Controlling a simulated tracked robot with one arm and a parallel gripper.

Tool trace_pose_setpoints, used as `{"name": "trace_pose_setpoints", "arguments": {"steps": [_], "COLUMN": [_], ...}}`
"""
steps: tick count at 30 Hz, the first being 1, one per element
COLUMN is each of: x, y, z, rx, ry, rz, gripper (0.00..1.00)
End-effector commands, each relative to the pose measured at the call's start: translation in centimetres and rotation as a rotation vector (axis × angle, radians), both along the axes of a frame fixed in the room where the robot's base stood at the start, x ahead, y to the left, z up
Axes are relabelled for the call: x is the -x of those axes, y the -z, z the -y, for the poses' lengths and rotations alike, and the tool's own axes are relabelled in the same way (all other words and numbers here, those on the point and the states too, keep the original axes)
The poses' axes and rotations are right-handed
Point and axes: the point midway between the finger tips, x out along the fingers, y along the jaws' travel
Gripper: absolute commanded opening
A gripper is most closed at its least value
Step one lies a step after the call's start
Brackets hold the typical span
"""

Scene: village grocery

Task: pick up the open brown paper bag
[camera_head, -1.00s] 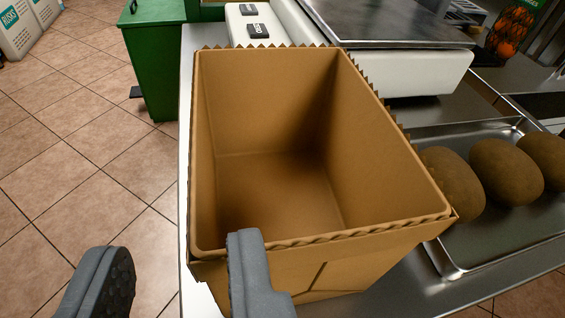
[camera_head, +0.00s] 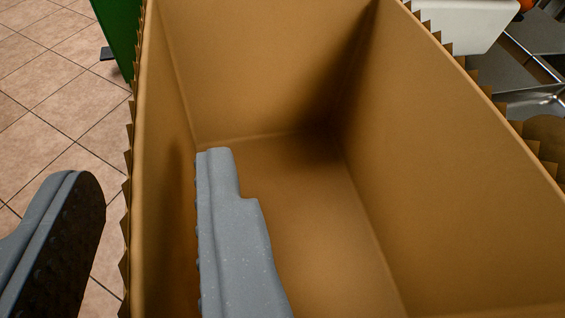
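The open brown paper bag (camera_head: 450,150) fills most of the view, upright, with its zigzag-cut rim open toward me. Its inside looks empty, with the floor in dark shade at the far end. My gripper (camera_head: 150,165) is open and straddles the bag's left wall. The right finger is over or inside the bag's opening, and the left finger is outside, above the tiled floor. A gap shows between the left finger and the wall. The near rim is out of view. I cannot tell whether the right finger touches the wall.
A green cabinet (camera_head: 117,30) is at the upper left. Tiled floor (camera_head: 50,100) is free on the left.

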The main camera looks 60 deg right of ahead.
Motion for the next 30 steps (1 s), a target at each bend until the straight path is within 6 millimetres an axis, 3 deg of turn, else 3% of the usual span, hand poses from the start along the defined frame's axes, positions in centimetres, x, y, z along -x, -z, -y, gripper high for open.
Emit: {"name": "trace_pose_setpoints", "arguments": {"steps": [9,10,13,25,30], "x": [-0.3,-0.3,-0.3,-0.3,-0.3], "y": [0.1,0.1,0.1,-0.2,-2.5], "z": [0.3,0.3,0.3,0.3,0.3], "rx": [0.002,0.002,0.002,0.001,0.001], "ry": [0.002,0.002,0.002,0.002,0.004], "rz": [0.001,0.001,0.001,0.002,0.008], "gripper": [0.28,0.25,0.0,0.0,0.0]}}
